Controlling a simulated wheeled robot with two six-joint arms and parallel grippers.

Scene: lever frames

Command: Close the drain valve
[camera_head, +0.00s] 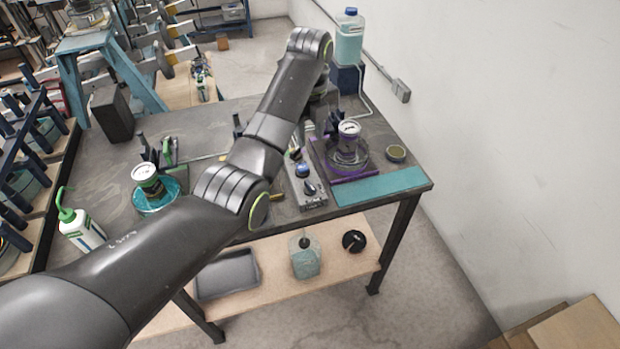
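My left arm crosses the view from the lower left, rises over the bench and bends down at its far end. My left gripper (309,128) is mostly hidden behind the arm, near the grey control box and the purple-framed vessel. I cannot tell whether it is open or touching anything. My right gripper is not in view. I cannot pick out the drain valve for certain. A glass vessel with a round gauge (348,129) stands in a purple frame (355,176) at the bench's right. A grey control box (311,203) with dark knobs sits left of it.
A bottle of pale liquid (349,42) stands on a dark blue block (346,78), with a tube running down. A teal mat (380,187) lies along the bench's front right. A teal dish (170,197) and squeeze bottle (82,230) stand left. The wall bounds the right.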

